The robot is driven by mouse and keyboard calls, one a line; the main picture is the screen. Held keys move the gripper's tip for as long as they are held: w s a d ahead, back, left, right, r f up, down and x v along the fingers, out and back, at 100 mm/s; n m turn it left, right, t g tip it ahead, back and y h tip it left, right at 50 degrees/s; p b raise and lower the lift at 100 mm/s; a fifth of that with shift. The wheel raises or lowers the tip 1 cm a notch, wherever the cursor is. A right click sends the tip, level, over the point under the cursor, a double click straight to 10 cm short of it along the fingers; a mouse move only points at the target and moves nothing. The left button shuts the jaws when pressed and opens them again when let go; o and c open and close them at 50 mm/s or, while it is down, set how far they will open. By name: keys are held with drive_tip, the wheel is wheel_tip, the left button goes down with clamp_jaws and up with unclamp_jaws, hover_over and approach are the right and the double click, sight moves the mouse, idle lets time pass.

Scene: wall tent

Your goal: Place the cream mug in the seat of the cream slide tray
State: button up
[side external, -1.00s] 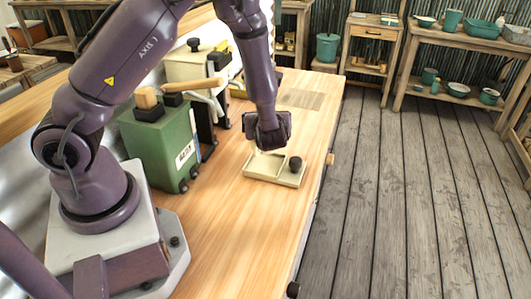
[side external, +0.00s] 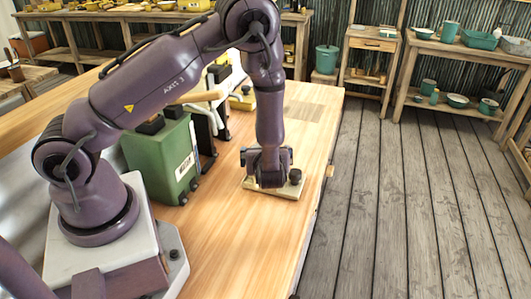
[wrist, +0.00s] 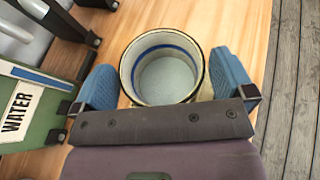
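The cream mug (wrist: 165,80) is upright in the wrist view. Its mouth faces the camera, with a dark rim and a blue band inside. The finger pads also show in the wrist view (wrist: 165,82). The cream slide tray (side external: 286,191) lies on the bench under my gripper in the side view, with a dark knob (side external: 295,176) at its right. My gripper hides most of the tray and the mug there, so whether the mug touches the seat cannot be told.
A green box (side external: 163,160) labelled WATER stands left of the tray; it also shows at the left of the wrist view (wrist: 35,110). Dark-framed equipment stands behind it. The bench's right edge is close to the tray. The bench (side external: 235,235) in front is clear.

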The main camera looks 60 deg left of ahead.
drive_tip(key=shift+r, duration=0.2)
drive_tip(key=v, duration=1.1)
drive_tip(key=s+d+r+n+h, duration=0.1)
drive_tip(key=s+r+n+h, duration=0.5)
drive_tip(key=r+n, duration=0.5)
drive_tip(key=s+d+r+n+h, duration=0.1)
drive_tip(key=s+r+n+h, duration=0.5)
drive_tip(key=r+n, duration=0.5)
drive_tip(key=shift+s+d+r+n, duration=0.2)
drive_tip(key=shift+s+d+n, duration=0.15)
drive_tip(key=shift+s, duration=0.2)
